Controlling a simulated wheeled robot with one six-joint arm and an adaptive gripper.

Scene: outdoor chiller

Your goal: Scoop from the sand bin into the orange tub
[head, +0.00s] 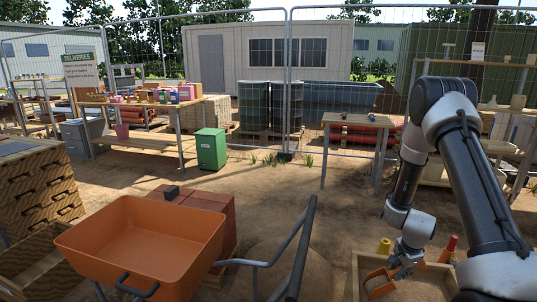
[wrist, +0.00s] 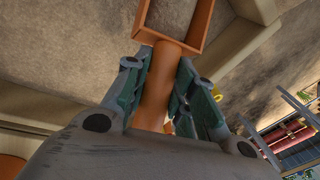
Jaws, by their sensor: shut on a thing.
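My gripper (head: 406,268) is at the lower right of the head view, over the wooden-sided sand bin (head: 355,277). It is shut on the handle of an orange scoop (head: 378,282). In the wrist view the scoop's handle (wrist: 157,92) runs between both finger pads, and its square pan points to the top. The pan's inside looks sand-coloured, but I cannot tell whether it holds sand or how close it is to the bin's sand. The orange tub (head: 140,245) is the wheelbarrow's tray at the lower left, apart from the gripper. Its visible inside looks bare.
The wheelbarrow's grey handle (head: 303,245) rises between tub and bin. A yellow object (head: 384,246) and a red cone-like object (head: 449,248) are by the bin's far side. A reddish block stack (head: 195,205) stands behind the tub. Open ground lies beyond, before a green bin (head: 211,149).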

